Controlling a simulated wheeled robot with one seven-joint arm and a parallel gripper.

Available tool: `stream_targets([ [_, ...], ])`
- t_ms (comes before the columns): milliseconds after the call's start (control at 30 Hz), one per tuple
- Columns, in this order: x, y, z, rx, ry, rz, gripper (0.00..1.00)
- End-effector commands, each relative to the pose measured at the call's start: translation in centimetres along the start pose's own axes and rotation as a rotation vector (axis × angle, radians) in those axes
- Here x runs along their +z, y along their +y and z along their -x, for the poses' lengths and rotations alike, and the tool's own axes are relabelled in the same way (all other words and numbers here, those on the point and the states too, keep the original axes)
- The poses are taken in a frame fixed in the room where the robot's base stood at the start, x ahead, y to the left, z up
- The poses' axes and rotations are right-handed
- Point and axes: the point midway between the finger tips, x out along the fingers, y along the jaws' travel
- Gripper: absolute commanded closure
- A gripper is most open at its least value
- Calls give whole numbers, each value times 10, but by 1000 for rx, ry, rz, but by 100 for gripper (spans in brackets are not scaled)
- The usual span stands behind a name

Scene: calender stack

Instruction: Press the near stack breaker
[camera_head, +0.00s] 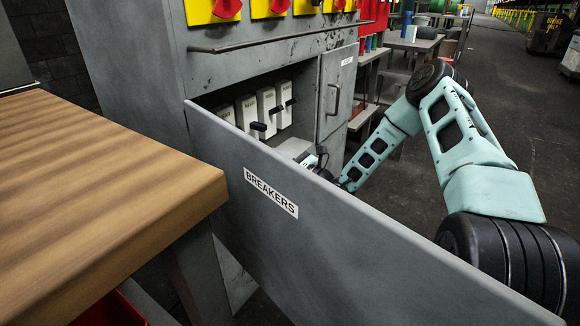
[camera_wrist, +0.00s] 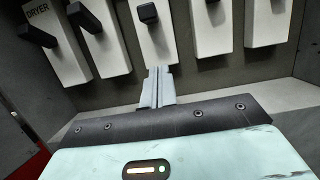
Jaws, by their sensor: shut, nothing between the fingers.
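A row of white breakers with black levers sits in the open cabinet. In the wrist view the leftmost breaker (camera_wrist: 58,55) is labelled DRYER; no stack label is readable, so I cannot tell which is the near stack breaker. My gripper (camera_wrist: 158,72) is shut and empty, pointing at the lower end of the middle breaker (camera_wrist: 155,42). The middle breaker's lever (camera_wrist: 148,13) is above the fingertips and looks apart from them. In the head view the breakers (camera_head: 265,106) are partly hidden by the door, and my gripper (camera_head: 318,158) is mostly hidden behind it.
The open door marked BREAKERS (camera_head: 340,228) stands between the camera and my gripper. A wooden-topped bench (camera_head: 95,180) is at left. A closed cabinet door with a handle (camera_head: 338,90) is right of the breakers. Red knobs on yellow plates (camera_head: 270,8) are above.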

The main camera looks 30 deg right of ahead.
Motion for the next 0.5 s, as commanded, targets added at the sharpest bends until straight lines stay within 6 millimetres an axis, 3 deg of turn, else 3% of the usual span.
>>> stream_targets([
  [133,-2,1,-30,2,-3,3,100],
  [300,25,0,-33,1,-1,2,100],
  [500,37,0,-36,-1,0,0,100],
])
